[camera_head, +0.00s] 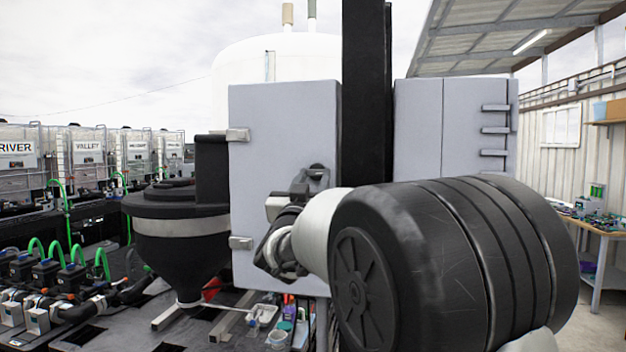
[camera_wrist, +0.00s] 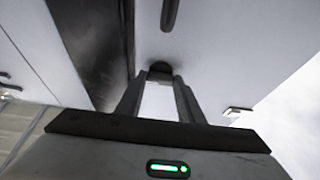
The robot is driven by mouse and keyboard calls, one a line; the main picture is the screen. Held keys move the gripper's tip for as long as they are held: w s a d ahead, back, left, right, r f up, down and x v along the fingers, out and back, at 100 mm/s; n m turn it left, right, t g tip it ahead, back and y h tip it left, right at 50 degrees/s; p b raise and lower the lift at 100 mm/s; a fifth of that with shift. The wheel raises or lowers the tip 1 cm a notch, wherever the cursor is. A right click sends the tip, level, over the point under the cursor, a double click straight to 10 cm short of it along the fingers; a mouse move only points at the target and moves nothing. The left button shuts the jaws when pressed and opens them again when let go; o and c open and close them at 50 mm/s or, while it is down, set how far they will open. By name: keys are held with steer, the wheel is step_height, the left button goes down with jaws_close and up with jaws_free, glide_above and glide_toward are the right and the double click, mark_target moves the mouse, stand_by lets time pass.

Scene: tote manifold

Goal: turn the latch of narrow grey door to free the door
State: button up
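The narrow grey door (camera_head: 270,130) stands upright and looks closed, with metal hinges on its left edge. Its light grey face also fills much of the wrist view (camera_wrist: 235,45). My gripper (camera_head: 308,184) is in front of the door's right part. In the wrist view its two fingers (camera_wrist: 164,76) are apart, with pale door face showing between them. A dark rounded piece, which looks like the latch (camera_wrist: 160,67), sits at the fingertips. I cannot tell whether the fingers touch it. In the head view the latch (camera_head: 317,170) is partly hidden by my gripper.
A black upright post (camera_head: 367,90) stands right of the door, with another grey door (camera_head: 418,130) beyond it. A black hopper (camera_head: 180,235) stands close on the left. A workbench (camera_head: 600,225) is at far right. Small containers (camera_head: 280,335) lie below the door.

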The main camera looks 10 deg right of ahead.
steer(key=c, duration=0.3)
